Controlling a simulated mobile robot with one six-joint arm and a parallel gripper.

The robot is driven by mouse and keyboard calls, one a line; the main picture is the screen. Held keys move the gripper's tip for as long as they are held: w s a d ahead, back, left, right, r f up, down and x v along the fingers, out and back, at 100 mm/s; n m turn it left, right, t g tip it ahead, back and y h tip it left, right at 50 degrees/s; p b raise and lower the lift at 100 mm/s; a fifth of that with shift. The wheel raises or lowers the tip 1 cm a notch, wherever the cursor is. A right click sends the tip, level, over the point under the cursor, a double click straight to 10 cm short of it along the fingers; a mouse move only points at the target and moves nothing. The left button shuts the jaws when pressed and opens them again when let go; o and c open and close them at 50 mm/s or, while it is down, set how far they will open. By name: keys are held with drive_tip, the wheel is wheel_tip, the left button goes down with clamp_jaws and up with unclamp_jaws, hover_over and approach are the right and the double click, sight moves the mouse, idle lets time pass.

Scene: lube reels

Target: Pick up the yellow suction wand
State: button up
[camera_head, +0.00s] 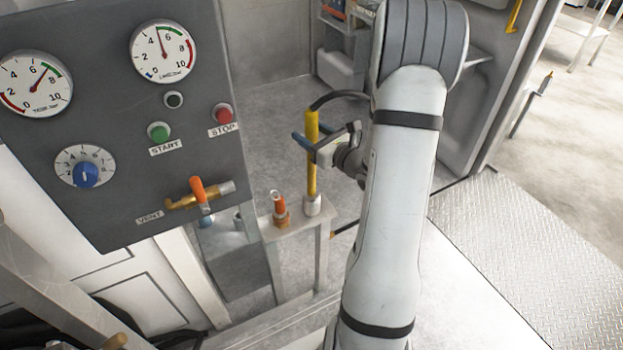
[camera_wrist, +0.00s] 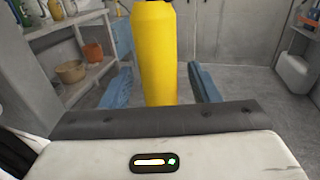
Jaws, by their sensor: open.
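The yellow suction wand (camera_head: 312,155) stands upright in the head view, its lower end in a pale round holder (camera_head: 313,205) on a small stand. A black hose leaves its top and curves to the right. My gripper (camera_head: 303,141) is at the wand's upper half, with blue fingers. In the wrist view the wand (camera_wrist: 155,55) stands between the two open fingers (camera_wrist: 160,85), with a gap visible on each side. The wand's lower part is hidden behind my gripper body in the wrist view.
A grey panel (camera_head: 110,200) with gauges and buttons stands at left. Shelves (camera_wrist: 75,30) with bottles and pots are at the wrist view's left. Open floor (camera_head: 265,120) lies behind the wand.

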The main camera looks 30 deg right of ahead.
drive_tip(key=shift+x, duration=0.8)
drive_tip(key=shift+c, duration=0.3)
clamp_jaws()
